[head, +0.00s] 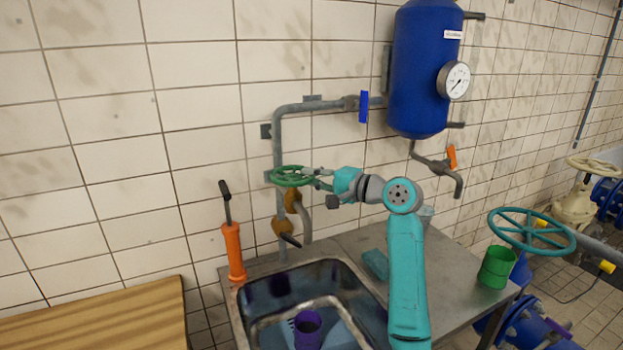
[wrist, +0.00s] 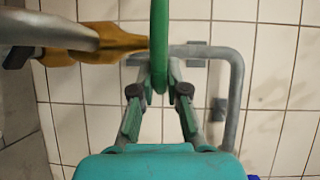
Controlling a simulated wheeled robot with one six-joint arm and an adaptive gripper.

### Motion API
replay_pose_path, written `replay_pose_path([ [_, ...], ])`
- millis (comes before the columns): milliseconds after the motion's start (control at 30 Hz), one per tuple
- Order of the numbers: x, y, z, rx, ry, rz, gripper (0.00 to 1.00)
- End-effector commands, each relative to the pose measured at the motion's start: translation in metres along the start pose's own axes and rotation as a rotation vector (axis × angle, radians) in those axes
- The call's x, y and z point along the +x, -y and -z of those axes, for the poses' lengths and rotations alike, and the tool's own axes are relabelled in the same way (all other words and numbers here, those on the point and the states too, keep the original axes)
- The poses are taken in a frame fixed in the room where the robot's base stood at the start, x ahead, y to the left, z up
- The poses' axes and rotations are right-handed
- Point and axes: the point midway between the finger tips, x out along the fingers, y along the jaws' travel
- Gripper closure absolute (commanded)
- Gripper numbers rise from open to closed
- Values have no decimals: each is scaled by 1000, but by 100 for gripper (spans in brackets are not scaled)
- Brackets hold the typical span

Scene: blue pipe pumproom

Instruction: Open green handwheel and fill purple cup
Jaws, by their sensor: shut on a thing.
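The green handwheel (head: 290,176) is on the wall pipework above the sink. My gripper (head: 318,178) reaches it from the right and is shut on its rim. In the wrist view the green rim (wrist: 159,45) runs between the two fingers of my gripper (wrist: 159,88). The purple cup (head: 307,328) stands in the sink, below the handwheel and the grey curved spout (head: 305,222). The cup's lower part is cut off by the picture edge. I cannot see any water flowing.
An orange hand pump (head: 233,250) stands left of the sink (head: 245,312). A green cup (head: 496,267) and a teal sponge-like block (head: 375,264) are on the metal counter (head: 350,242). A blue tank (head: 421,75) with a gauge hangs above. A teal handwheel (head: 532,230) is at right.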

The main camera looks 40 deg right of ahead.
Motion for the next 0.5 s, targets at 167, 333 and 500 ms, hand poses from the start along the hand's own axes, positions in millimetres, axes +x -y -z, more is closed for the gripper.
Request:
replay_pose_path([
  [167,0,-1,1,0,12,-1,100],
  [333,1,-1,1,0,11,-1,100],
  [500,1,-1,1,0,11,-1,74],
])
